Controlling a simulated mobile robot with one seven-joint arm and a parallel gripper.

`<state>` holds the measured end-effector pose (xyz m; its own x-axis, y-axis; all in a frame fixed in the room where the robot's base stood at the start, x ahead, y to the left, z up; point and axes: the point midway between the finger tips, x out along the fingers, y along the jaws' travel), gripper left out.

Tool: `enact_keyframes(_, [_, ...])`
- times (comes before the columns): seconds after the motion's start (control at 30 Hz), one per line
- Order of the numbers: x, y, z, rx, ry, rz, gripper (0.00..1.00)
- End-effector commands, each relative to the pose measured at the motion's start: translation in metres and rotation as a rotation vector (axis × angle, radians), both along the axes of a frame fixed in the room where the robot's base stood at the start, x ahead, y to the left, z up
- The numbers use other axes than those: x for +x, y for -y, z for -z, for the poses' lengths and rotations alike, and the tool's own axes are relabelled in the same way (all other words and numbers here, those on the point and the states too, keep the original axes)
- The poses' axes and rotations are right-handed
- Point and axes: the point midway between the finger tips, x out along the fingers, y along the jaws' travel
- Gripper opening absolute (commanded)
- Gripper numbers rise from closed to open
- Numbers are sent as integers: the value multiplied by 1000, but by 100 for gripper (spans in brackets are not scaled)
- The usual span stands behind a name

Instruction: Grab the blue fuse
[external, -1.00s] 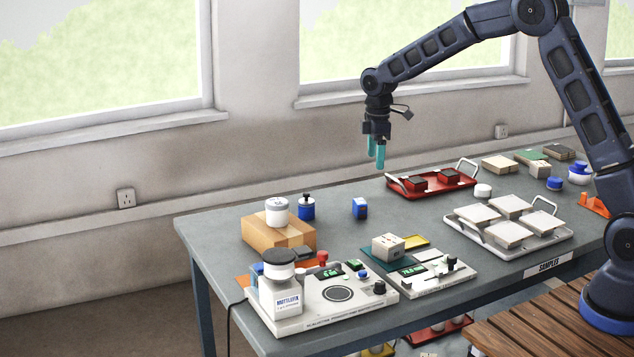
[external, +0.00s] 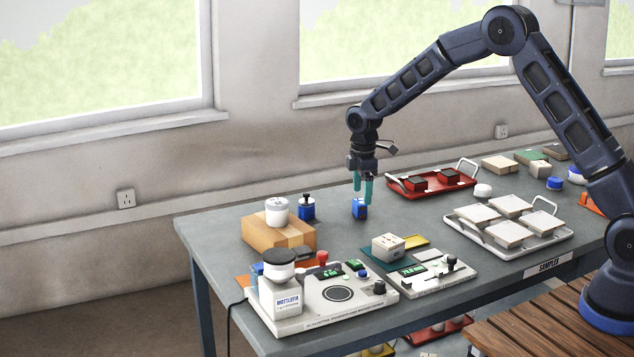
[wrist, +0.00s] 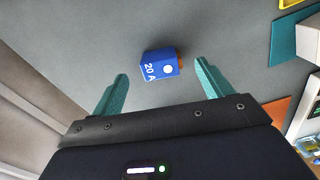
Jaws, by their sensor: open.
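The blue fuse (external: 359,208) is a small blue block standing on the grey table, near its back edge. In the wrist view the blue fuse (wrist: 160,64) shows white "20 A" lettering, a white dot and a copper-coloured end. My gripper (external: 363,200) has teal fingers pointing down at the fuse, and the fingers partly cover it in the external view. In the wrist view my gripper (wrist: 162,85) is open and empty, with the fuse ahead of and between the fingertip lines. I cannot tell whether a finger touches it.
A red tray (external: 432,191) lies to the right. A tester (external: 335,298) sits in front. The table around the fuse is clear.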

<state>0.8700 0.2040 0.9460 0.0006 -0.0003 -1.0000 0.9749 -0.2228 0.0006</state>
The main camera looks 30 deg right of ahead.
Motion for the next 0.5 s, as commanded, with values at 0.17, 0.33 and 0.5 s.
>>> enact_keyframes(0.17, [-2, -1, 23, -1, -2, 0, 78])
enact_keyframes(0.33, [-2, 0, 43, -1, -2, 1, 78])
enact_keyframes(0.5, [-2, 0, 46, 0, 0, 1, 78])
